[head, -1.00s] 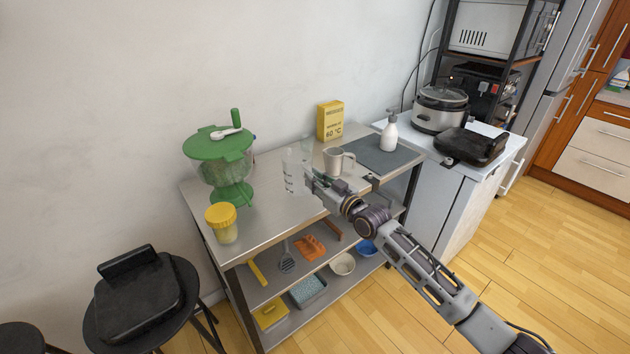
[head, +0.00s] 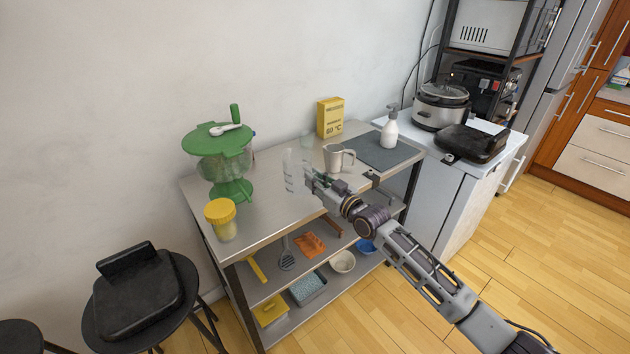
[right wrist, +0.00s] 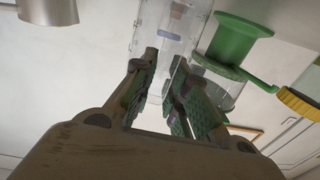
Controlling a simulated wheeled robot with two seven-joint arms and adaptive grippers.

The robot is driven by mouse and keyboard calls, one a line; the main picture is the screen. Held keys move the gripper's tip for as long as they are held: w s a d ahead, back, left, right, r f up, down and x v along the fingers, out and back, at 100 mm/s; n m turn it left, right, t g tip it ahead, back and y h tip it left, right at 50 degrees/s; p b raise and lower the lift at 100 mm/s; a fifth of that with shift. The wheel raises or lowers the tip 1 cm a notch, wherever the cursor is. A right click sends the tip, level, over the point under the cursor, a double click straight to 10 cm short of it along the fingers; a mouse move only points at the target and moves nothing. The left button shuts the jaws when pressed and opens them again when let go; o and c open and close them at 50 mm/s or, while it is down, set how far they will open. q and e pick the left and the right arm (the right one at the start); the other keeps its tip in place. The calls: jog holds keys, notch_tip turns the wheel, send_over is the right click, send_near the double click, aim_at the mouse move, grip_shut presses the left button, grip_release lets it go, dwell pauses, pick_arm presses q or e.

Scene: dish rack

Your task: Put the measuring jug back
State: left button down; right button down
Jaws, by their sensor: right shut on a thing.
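The measuring jug (head: 290,170) is clear and see-through with faint markings. In the head view it is upright at the middle of the steel table; whether its base touches the top is hard to tell. My right gripper (head: 310,182) is at its right side, reaching in from the lower right. In the right wrist view the clear jug (right wrist: 172,28) shows at and beyond the fingertips of the gripper (right wrist: 166,75), which is shut on it. The exact contact is hard to see through the clear wall. My left gripper is not in view.
A grey mug (head: 334,158), a clear glass (head: 307,140) and a yellow box (head: 330,118) stand close behind and right. A green-lidded container (head: 222,160) and yellow-lidded jar (head: 221,220) are left. A soap bottle (head: 390,133) stands on a grey mat (head: 375,155).

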dwell(0.4)
jog(key=shift+f, duration=0.3)
jog(key=c, duration=1.3)
grip_release()
jog(key=shift+c, duration=0.2)
jog(key=c, duration=0.4)
jog(key=shift+s+d, duration=0.15)
